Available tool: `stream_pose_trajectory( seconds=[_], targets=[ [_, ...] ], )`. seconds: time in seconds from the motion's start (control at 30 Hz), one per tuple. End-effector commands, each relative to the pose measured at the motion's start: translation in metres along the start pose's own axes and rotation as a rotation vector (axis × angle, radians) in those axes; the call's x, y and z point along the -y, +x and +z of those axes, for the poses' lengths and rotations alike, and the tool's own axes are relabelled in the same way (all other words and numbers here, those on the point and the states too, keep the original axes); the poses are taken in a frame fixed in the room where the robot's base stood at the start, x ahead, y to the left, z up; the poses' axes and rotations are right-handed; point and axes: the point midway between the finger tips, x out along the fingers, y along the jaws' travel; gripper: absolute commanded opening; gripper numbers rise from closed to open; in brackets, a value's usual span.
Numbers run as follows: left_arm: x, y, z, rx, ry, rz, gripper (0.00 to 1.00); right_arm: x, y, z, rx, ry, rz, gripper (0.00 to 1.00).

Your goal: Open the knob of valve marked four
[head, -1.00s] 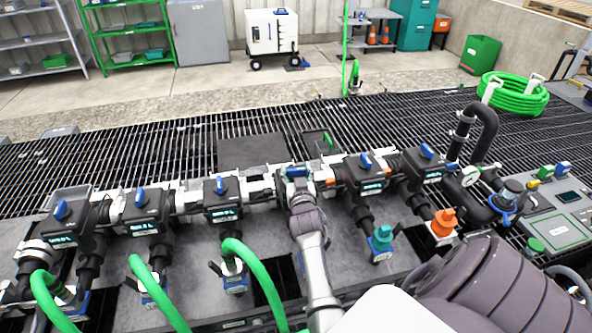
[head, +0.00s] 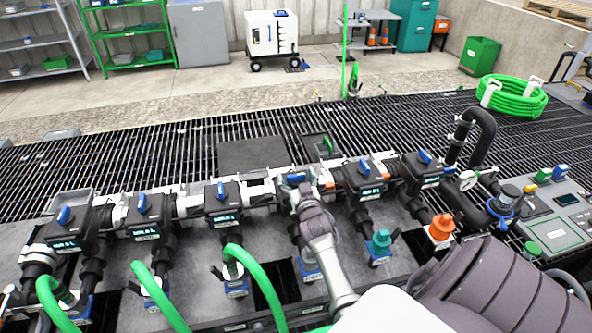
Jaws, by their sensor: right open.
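A row of black valves with blue knobs crosses the manifold in the head view. The fourth from the left has its blue knob (head: 296,177) partly showing just beyond my right gripper (head: 301,187). My right arm comes in from the lower right, and the gripper is open over this valve. Its wrist hides most of the valve body, and I cannot tell whether the fingers touch the knob. The display numbers are too small to read. The third valve's knob (head: 221,190) is to the left and the fifth valve's knob (head: 364,167) to the right. My left gripper is not in view.
Green hoses (head: 255,275) rise in front of the left valves. A teal fitting (head: 381,239) and an orange fitting (head: 441,227) stand right of my arm. A black bent pipe (head: 486,125) and a control panel (head: 565,232) are at the right. Open grating lies behind.

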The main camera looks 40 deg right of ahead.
Motion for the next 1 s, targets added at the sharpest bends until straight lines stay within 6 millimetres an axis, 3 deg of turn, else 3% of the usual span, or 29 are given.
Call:
stream_pose_trajectory(
  seconds=[0.27,0.7,1.0],
  targets=[
    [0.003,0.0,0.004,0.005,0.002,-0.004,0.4,0.0,-0.014,0.002,0.002,0.0,0.0,0.85],
    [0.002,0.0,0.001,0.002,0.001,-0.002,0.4,0.0,-0.101,0.001,0.002,0.0,0.0,0.85],
    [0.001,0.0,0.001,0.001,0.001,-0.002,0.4,0.0,-0.12,0.0,0.0,0.0,0.0,0.85]
  ],
)
